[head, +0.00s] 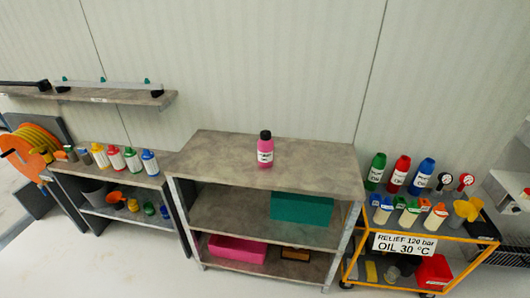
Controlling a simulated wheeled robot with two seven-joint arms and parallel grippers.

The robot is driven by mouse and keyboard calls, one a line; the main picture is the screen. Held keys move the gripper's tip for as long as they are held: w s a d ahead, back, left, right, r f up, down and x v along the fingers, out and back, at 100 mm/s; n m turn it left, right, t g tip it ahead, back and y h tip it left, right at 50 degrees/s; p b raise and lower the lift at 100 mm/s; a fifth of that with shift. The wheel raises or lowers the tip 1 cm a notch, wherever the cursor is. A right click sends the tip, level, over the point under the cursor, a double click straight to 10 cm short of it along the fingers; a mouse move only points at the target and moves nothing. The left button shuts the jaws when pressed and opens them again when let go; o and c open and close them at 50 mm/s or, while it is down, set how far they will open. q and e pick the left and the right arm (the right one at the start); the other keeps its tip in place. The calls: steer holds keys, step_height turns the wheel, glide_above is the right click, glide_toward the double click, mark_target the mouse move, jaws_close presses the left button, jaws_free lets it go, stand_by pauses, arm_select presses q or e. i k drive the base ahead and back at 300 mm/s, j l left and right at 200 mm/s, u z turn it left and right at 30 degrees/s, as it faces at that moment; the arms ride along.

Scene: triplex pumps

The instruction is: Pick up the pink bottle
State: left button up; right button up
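The pink bottle (265,153) stands upright on the top of the middle shelf unit (215,162), near the centre of the head view. It has a black cap and a white label with dark print. Nothing touches it, and the top around it is bare. Neither of my grippers shows in the head view.
A teal box (301,208) and a pink box (237,248) sit on the lower shelves. A yellow cart (440,236) with several bottles stands at right. A left shelf (118,178) holds several bottles beside an orange hose reel (28,147). Floor in front is clear.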

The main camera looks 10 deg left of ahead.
mark_target(265, 148)
steer(key=i+j, duration=0.1)
steer(key=i, duration=1.55)
steer(key=j+u, duration=0.05)
